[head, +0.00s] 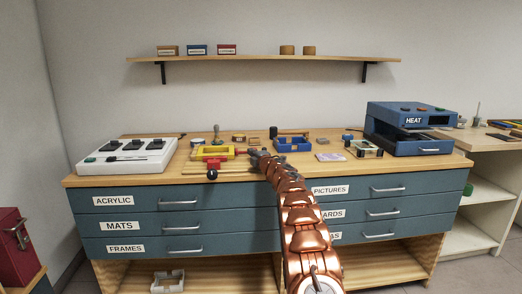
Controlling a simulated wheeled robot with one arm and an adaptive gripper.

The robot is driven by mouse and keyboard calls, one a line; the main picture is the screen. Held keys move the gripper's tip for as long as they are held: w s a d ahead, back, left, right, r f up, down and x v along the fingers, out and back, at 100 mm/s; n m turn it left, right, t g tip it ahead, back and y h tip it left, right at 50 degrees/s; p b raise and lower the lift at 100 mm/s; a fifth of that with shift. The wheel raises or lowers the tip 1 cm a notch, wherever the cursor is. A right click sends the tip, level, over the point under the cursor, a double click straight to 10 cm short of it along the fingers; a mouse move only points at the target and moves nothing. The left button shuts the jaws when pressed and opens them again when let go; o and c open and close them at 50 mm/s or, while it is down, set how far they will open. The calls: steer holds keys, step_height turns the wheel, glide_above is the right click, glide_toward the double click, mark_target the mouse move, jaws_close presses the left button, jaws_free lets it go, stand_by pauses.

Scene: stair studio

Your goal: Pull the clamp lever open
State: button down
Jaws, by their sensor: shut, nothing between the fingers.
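A clamp (216,153) with yellow and red parts sits near the front of the wooden workbench, left of the middle. A dark round knob (212,174), which looks like the end of its lever, is at the bench's front edge. My copper-coloured arm reaches up from the bottom of the head view. My gripper (255,159) is small and dark at its far end, just right of the clamp. It is shut and holds nothing. I cannot tell whether it touches the clamp. The lever's exact angle is too small to make out.
A white switch panel (127,156) stands at the bench's left. A blue tray (293,146) is behind and right of my gripper. A blue HEAT machine (410,126) stands at the right end. Several small items lie between. A wall shelf (260,59) hangs above.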

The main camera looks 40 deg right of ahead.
steer(key=shift+w+r, duration=0.15)
steer(key=shift+w, duration=0.1)
steer(key=shift+s+d+f+p, duration=0.1)
steer(key=shift+s+d+p, duration=0.1)
steer(key=shift+s+d, duration=0.3)
steer(key=shift+s+d+f+p, duration=0.15)
steer(key=shift+s+d, duration=0.1)
steer(key=shift+d, duration=0.4)
steer(key=shift+s+d+r+p, duration=0.1)
steer(key=shift+s+d+p, duration=0.1)
steer(key=shift+s+d, duration=0.3)
steer(key=shift+d, duration=0.2)
steer(key=shift+w+p, duration=0.1)
steer(key=shift+p, duration=0.25)
